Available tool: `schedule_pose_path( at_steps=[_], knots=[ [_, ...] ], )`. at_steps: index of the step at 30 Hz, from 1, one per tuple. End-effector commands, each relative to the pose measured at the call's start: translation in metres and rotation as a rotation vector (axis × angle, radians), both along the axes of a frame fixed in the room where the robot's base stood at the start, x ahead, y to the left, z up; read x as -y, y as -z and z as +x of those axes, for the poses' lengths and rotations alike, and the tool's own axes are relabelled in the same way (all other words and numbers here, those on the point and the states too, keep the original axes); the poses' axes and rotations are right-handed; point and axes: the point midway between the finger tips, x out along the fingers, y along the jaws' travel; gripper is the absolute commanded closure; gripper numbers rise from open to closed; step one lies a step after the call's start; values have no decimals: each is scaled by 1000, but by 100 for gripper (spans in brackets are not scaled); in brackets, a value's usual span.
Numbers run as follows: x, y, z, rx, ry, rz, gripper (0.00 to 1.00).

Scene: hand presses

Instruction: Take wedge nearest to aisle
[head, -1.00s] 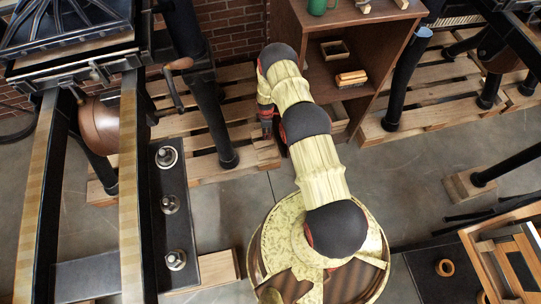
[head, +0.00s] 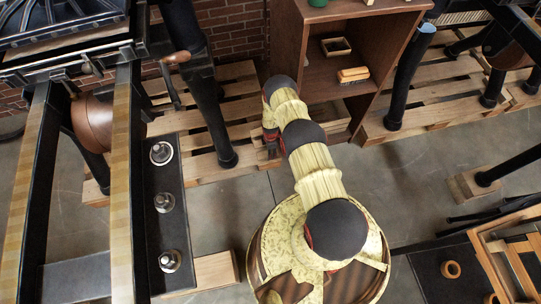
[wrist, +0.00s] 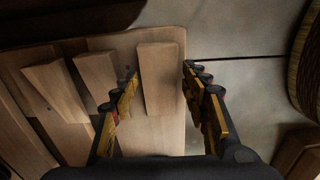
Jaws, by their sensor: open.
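In the wrist view, three pale wooden wedges lie side by side on a wooden board (wrist: 150,140). The right wedge (wrist: 162,85) is nearest the grey floor and the board's right edge. The middle wedge (wrist: 97,78) and the left wedge (wrist: 55,90) lie to its left. My gripper (wrist: 160,76) is open, one finger on each side of the right wedge in the picture; whether the fingers are down at its height is unclear. In the head view, my gripper (head: 270,141) is low over the pallet, partly behind my arm, and the wedges cannot be made out.
A brown cabinet (head: 352,98) stands just right of my gripper, with a brush (head: 353,75) and a small frame on its shelf. A black press leg (head: 208,110) stands to the left. Grey floor (head: 228,200) is open before the pallet (head: 205,150).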

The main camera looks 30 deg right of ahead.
Motion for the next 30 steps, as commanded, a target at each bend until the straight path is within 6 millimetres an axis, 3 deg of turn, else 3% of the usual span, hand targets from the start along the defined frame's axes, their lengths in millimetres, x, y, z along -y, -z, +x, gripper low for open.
schedule_pose_path(
  at_steps=[2, 9, 27, 30],
  knots=[
    [0, 10, 1, 2, 0, -1, 55],
    [0, 9, 1, 2, 0, -1, 55],
    [0, 9, 1, 2, 0, -1, 89],
    [0, 9, 1, 2, 0, -1, 90]
  ],
)
